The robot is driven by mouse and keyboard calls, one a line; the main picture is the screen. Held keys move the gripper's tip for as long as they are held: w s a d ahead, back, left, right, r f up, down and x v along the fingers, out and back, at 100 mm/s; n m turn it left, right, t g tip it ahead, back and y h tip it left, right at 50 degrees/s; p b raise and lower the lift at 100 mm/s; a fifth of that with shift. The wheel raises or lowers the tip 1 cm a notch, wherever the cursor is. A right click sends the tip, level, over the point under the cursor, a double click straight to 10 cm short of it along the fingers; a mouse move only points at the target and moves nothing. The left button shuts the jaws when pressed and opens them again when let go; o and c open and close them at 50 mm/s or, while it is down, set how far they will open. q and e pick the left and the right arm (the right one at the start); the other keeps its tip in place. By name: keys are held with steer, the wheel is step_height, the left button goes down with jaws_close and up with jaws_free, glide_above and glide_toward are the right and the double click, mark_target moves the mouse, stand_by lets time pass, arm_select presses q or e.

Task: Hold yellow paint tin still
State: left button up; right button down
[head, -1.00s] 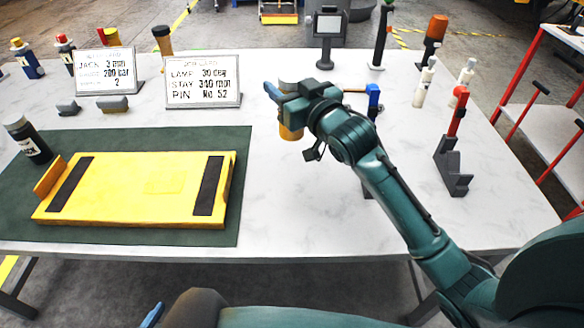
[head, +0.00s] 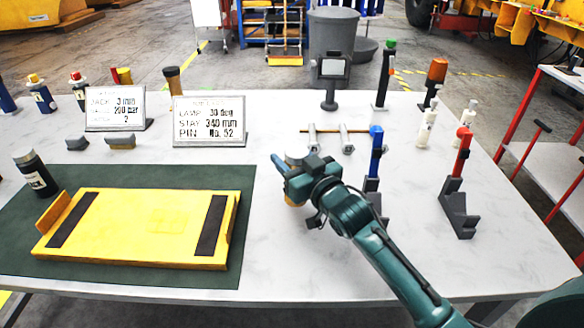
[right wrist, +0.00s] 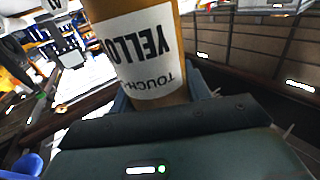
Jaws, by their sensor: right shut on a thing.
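My right gripper (head: 294,168) is shut on the yellow paint tin (head: 295,153) above the right-middle part of the table. The tin has a grey lid and an orange-yellow body, mostly hidden behind the gripper in the head view. In the right wrist view the tin (right wrist: 183,22) stands between the blue fingers, its white label reading "YELLOW" and "TOUCH" upside down. Whether its base touches the table is hard to tell. My left gripper is not in view.
A yellow plate (head: 150,225) with black strips lies on a green mat (head: 225,278) at left. Two printed cards (head: 208,122) stand behind it. A blue-topped tool (head: 376,150) and a red-handled tool (head: 462,155) stand right of my gripper. White table shows in front.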

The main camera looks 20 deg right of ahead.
steer(key=shift+f, duration=1.2)
steer(key=shift+f, duration=0.15)
steer(key=c, duration=0.7)
jaws_free()
steer(key=shift+f, duration=0.1)
steer(key=shift+r, duration=0.2)
steer(key=v, duration=1.2)
steer(key=shift+b, duration=0.35)
